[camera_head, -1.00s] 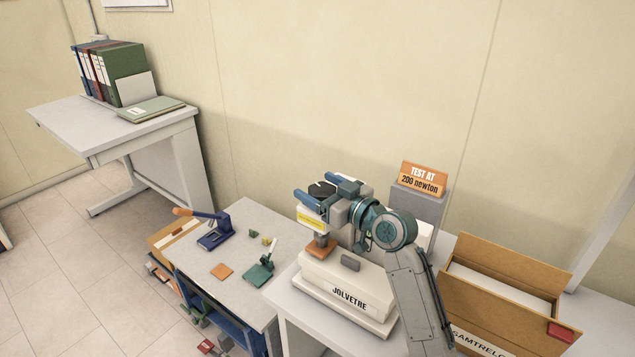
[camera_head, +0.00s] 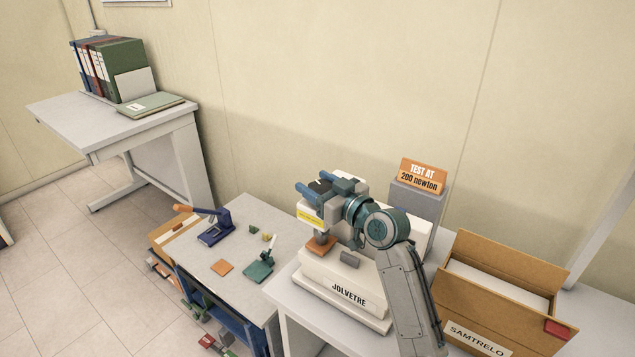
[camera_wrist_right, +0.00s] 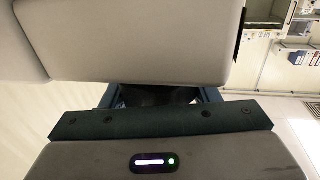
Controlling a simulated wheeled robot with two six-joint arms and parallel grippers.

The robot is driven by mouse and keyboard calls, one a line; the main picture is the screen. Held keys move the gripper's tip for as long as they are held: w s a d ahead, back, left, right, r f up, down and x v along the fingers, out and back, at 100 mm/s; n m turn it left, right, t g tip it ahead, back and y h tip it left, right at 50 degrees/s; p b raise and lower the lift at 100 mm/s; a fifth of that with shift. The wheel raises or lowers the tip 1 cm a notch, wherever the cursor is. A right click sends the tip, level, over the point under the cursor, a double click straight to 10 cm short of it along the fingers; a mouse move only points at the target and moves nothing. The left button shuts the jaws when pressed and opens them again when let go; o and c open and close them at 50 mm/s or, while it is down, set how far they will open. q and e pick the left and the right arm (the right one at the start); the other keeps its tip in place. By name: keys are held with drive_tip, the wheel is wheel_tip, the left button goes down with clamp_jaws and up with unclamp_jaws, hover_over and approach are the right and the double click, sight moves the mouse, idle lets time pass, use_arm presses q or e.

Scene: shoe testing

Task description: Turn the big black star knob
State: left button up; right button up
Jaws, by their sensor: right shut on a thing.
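The big black star knob (camera_head: 318,186) is on top of the white press of the tester marked JOLVETRE, and only a small dark part of it shows. My right gripper (camera_head: 317,185) is shut on it, with one blue finger on each side. In the right wrist view the dark knob (camera_wrist_right: 157,96) shows between the two blue fingers, mostly hidden by the gripper body. Below the press head, an orange block (camera_head: 321,246) sits under the pressing foot on the white base (camera_head: 345,291). My left gripper is not in view.
An orange sign reading "TEST AT 200 newton" (camera_head: 423,175) stands behind the tester. An open brown box (camera_head: 505,258) is to the right. A side table (camera_head: 238,235) with small hand tools is to the left. The wall is close behind.

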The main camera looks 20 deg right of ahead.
drive_tip(key=m+h+p, duration=0.1)
drive_tip(key=p, duration=0.1)
drive_tip(key=m+t+h+p, duration=0.1)
drive_tip(key=h, duration=0.1)
drive_tip(key=m+h+p, duration=0.1)
drive_tip(key=h+p, duration=0.1)
drive_tip(key=shift+d+r+m+t+p, duration=0.15)
drive_tip(key=shift+r+m+t+p, duration=0.1)
drive_tip(key=shift+m+t+p, duration=0.05)
drive_tip(key=shift+w+d+f+m+h+p, duration=0.1)
drive_tip(key=shift+m+h+p, duration=0.3)
drive_tip(key=shift+h+p, duration=0.25)
drive_tip(key=shift+d+f+m+h+p, duration=0.1)
drive_tip(key=shift+m+h+p, duration=0.35)
drive_tip(key=shift+h, duration=0.3)
drive_tip(key=o, duration=1)
drive_tip(key=shift+s+p, duration=0.4)
drive_tip(key=shift+s, duration=0.1)
drive_tip(key=s+p, duration=0.3)
drive_tip(key=s, duration=0.6)
drive_tip(key=shift+s+p, duration=0.35)
